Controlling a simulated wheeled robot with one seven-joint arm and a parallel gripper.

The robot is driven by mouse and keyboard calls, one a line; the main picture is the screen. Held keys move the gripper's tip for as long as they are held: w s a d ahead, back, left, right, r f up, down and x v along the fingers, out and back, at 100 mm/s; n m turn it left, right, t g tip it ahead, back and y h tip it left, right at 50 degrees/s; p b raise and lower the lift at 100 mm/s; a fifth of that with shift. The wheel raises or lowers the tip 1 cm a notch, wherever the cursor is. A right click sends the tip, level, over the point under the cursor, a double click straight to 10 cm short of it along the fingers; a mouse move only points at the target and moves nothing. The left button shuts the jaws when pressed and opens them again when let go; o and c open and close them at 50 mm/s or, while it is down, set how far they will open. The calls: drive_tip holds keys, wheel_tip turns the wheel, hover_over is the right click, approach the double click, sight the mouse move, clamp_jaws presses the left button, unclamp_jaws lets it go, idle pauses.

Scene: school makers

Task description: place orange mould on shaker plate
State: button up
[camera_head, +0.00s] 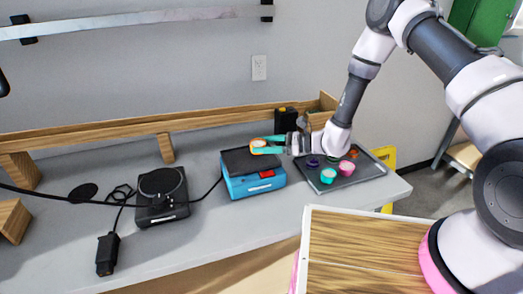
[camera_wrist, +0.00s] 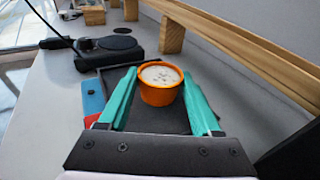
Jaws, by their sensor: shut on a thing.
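The orange mould (camera_wrist: 158,94) is a small orange cup with a whitish filling. My gripper (camera_wrist: 162,90), with teal fingers, is shut on it and holds it upright. In the head view the orange mould (camera_head: 259,146) and my gripper (camera_head: 265,145) are over the dark top of the blue shaker. The shaker plate (camera_head: 238,162) is a flat dark plate on the blue box (camera_head: 258,184). In the wrist view the shaker plate (camera_wrist: 160,120) lies beneath the mould. I cannot tell whether the mould touches the plate.
A dark tray (camera_head: 368,173) to the right holds several coloured moulds, including teal (camera_head: 328,176) and pink (camera_head: 346,168) ones. A black round-topped device (camera_head: 162,194) and a black power adapter (camera_head: 106,254) stand to the left. A wooden rail (camera_head: 100,135) runs behind.

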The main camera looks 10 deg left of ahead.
drive_tip(key=shift+f, duration=1)
drive_tip(key=o, duration=1.4)
drive_tip(key=shift+f, duration=0.1)
